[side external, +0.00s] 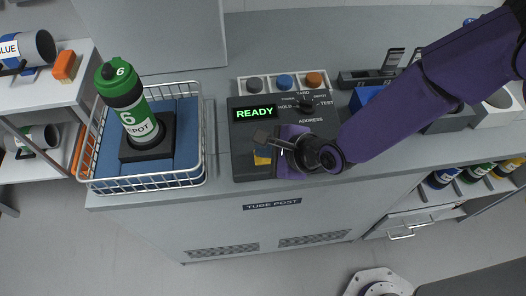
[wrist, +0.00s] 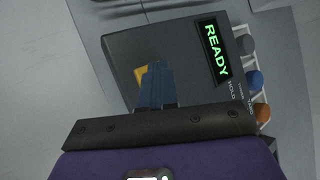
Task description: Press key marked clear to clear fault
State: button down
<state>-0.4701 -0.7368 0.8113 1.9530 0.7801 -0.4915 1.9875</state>
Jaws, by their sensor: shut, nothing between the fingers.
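A dark control panel (side external: 242,141) stands on the grey counter. Its display (side external: 255,113) reads READY in green, and the display (wrist: 214,48) also shows in the wrist view. A yellow key (side external: 262,157) on the panel is partly covered by my gripper. In the wrist view the yellow key (wrist: 140,75) shows beside my fingertips. My gripper (side external: 263,138) is shut and empty, low over the panel; I cannot tell whether it touches the key. The marking on the key is not readable, and any other keys nearby are hidden by my gripper.
A wire basket (side external: 190,181) at left holds an upright green DEPOT tube (side external: 136,113) marked 6. A selector knob (side external: 305,102) marked HOLD, YARD, DEPOT and TEST is on the panel. Grey, blue and orange round pieces (side external: 284,81) sit behind it. The counter front (side external: 225,194) is clear.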

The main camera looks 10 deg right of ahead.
aim_at(267, 159)
jog(key=shift+r, duration=0.85)
jog(key=shift+r, duration=2.5)
jog(key=shift+d, duration=0.1)
